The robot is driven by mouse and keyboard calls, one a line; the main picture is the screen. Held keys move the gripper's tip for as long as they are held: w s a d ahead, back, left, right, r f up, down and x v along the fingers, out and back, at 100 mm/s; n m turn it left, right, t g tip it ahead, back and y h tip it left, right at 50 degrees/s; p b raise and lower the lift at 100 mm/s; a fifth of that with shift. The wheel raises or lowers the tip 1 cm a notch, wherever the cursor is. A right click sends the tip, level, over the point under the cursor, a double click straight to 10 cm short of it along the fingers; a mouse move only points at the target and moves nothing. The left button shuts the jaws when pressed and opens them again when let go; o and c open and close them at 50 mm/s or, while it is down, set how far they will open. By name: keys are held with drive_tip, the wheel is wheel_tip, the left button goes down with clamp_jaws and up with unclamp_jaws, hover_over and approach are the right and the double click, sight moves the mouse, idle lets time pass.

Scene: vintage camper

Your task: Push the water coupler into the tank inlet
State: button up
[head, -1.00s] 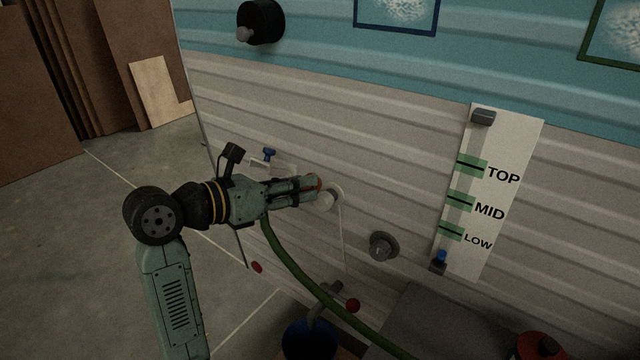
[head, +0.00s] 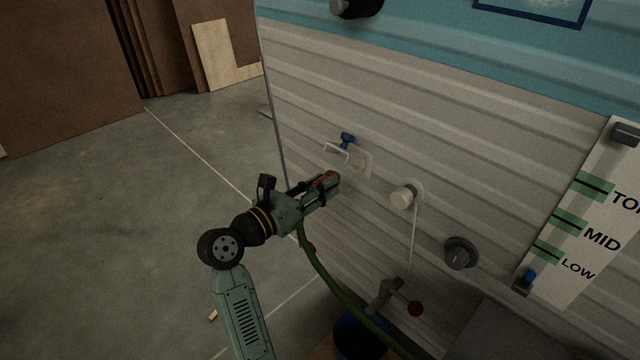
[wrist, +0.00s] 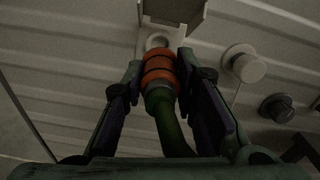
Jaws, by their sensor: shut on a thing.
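My gripper (head: 322,186) is shut on the water coupler, which shows as an orange-banded fitting (wrist: 160,72) between the fingers in the wrist view. A green hose (wrist: 173,128) runs back from it. The coupler's front points at a pale round opening (wrist: 158,41), apparently the tank inlet, under a raised flap (wrist: 175,10). In the head view the inlet plate (head: 361,161) is on the beige wall, just beyond and above the fingertips. The coupler appears short of it there; I cannot tell the exact gap. The coupler is mostly hidden by the fingers in the head view.
A white capped fitting with a cord (head: 403,196) and a grey knob (head: 460,252) stick out of the wall at the right. A blue bucket (head: 360,337) stands below.

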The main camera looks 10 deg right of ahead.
drive_tip(key=shift+d, duration=0.15)
drive_tip(key=shift+x, duration=2.8)
drive_tip(key=shift+p, duration=0.4)
drive_tip(key=shift+w+d, duration=0.4)
idle(0.5)
drive_tip(key=o, duration=1.2)
drive_tip(key=shift+c, duration=0.2)
